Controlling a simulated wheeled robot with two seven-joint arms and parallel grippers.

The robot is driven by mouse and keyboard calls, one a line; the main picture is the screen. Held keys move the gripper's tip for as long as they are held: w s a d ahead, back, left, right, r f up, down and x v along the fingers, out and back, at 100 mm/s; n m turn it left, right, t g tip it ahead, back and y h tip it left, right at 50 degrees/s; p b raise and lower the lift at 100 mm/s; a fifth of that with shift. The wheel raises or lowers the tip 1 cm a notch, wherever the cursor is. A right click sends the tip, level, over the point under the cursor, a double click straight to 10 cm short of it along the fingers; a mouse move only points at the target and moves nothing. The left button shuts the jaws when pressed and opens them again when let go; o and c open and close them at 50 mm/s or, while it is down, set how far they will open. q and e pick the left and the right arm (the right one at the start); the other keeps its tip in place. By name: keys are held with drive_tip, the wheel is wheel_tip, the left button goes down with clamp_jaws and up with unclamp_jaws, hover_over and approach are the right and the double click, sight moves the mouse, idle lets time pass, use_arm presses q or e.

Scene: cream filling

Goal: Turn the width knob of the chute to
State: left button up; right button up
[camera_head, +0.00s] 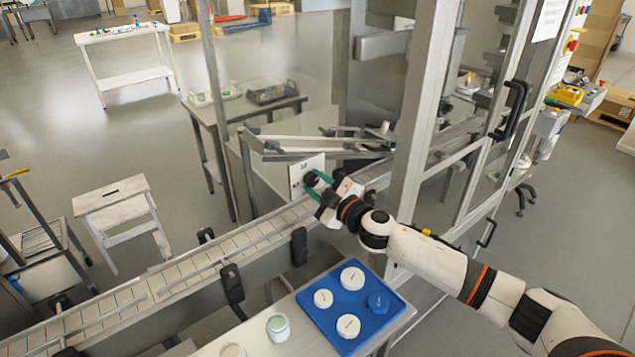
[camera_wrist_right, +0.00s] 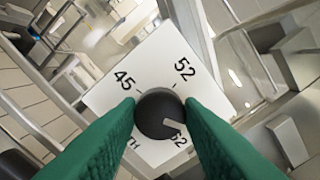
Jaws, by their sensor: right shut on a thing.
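The width knob is a round black knob (camera_wrist_right: 155,106) on a square white dial plate (camera_wrist_right: 138,75). In the head view the knob (camera_head: 310,179) and plate (camera_head: 296,182) are beside the chute, at the conveyor's far side. The plate shows 45 at upper left, 52 at upper right and a partly hidden number at lower right. The knob's white mark points to the lower right, toward that partly hidden number. My right gripper (camera_head: 315,183) is shut on the knob, with its green fingers (camera_wrist_right: 160,118) on either side. My left gripper is out of view.
The chute's metal rails (camera_head: 320,146) lie behind the plate. A conveyor (camera_head: 215,256) runs diagonally below it. A steel frame post (camera_head: 422,110) stands close to my right arm. A blue tray (camera_head: 327,321) with several round lids and two jars sit in front.

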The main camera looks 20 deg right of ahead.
drive_tip(key=n, duration=0.3)
drive_tip(key=shift+n, duration=0.4)
drive_tip(key=n+p, duration=0.1)
drive_tip(key=n, duration=0.3)
drive_tip(key=shift+f+n, duration=0.1)
drive_tip(key=shift+n, duration=0.2)
drive_tip(key=n, duration=0.4)
drive_tip(key=shift+p, duration=0.3)
drive_tip(key=n, duration=0.4)
drive_tip(key=shift+f, duration=0.1)
drive_tip(key=n+p, duration=0.1)
drive_tip(key=n, duration=0.3)
drive_tip(key=shift+n, duration=0.3)
drive_tip(key=n, duration=0.3)
drive_tip(key=shift+n+p, duration=0.4)
drive_tip(key=n+p, duration=0.1)
drive_tip(key=n, duration=0.3)
drive_tip(key=shift+d, duration=0.1)
drive_tip(key=shift+f+n+p, duration=0.1)
drive_tip(key=shift+n+p, duration=0.3)
drive_tip(key=shift+n, duration=1.7)
